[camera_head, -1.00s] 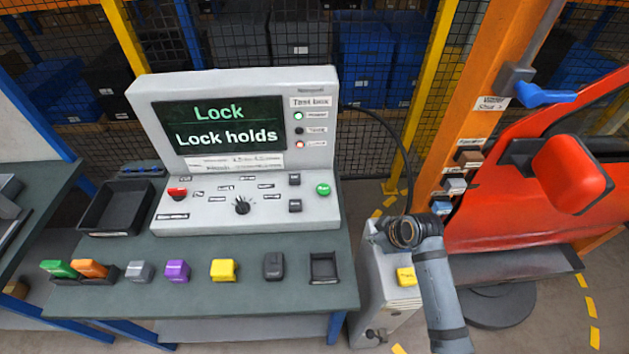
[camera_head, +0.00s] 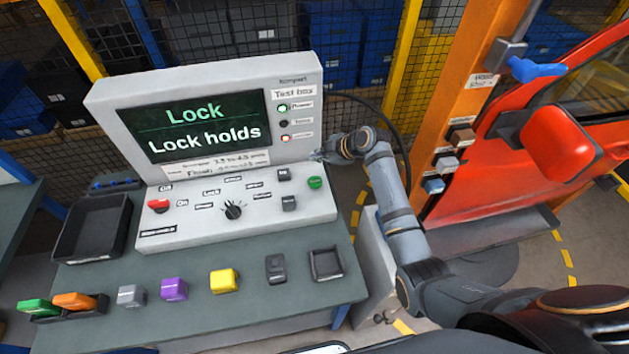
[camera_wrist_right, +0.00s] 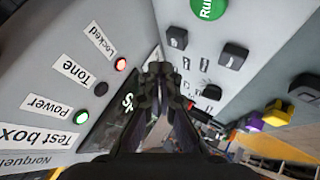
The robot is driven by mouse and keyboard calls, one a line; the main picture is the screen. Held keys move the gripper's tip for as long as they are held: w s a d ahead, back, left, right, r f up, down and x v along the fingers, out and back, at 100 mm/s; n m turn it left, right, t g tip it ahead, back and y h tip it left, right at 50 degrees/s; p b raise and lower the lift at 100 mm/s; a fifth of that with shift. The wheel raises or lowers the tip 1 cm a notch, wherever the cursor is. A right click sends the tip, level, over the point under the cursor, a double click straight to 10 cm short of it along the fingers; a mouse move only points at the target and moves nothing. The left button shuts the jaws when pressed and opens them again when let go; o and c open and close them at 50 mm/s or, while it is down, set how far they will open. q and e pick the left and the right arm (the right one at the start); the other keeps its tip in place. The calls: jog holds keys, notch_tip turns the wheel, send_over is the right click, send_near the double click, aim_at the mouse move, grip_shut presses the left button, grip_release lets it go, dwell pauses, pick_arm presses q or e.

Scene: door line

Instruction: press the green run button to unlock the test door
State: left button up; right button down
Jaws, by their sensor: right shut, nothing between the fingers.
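The green run button (camera_head: 314,183) sits at the right end of the sloped panel of the grey test box (camera_head: 322,210). It also shows at the top of the right wrist view (camera_wrist_right: 208,8), marked "Run". My right gripper (camera_head: 318,157) is shut and empty, just above and beyond the button, by the right edge of the screen housing. In the right wrist view its closed fingertips (camera_wrist_right: 160,72) are apart from the button. The screen (camera_head: 205,125) reads "Lock" and "Lock holds". The red test door (camera_head: 500,165) stands at the right. My left gripper is out of view.
A red button (camera_head: 158,206), a black knob (camera_head: 232,210) and black keys are on the panel. Coloured blocks, such as the yellow one (camera_head: 224,281), line the bench front. An orange post (camera_head: 455,110) stands right of my arm.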

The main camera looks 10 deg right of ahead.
aim_at(317, 182)
notch_tip(317, 182, down, 9)
jog(key=b, duration=0.6)
jog(key=shift+w+r+b, duration=0.1)
jog(key=shift+b, duration=0.3)
dwell(0.8)
jog(key=shift+f+b, duration=0.3)
jog(key=shift+f, duration=0.1)
jog(key=shift+f+b, duration=0.45)
jog(key=shift+f, duration=0.1)
dwell(0.5)
jog(key=shift+r, duration=0.1)
jog(key=shift+r+p, duration=0.8)
jog(key=shift+r, duration=0.05)
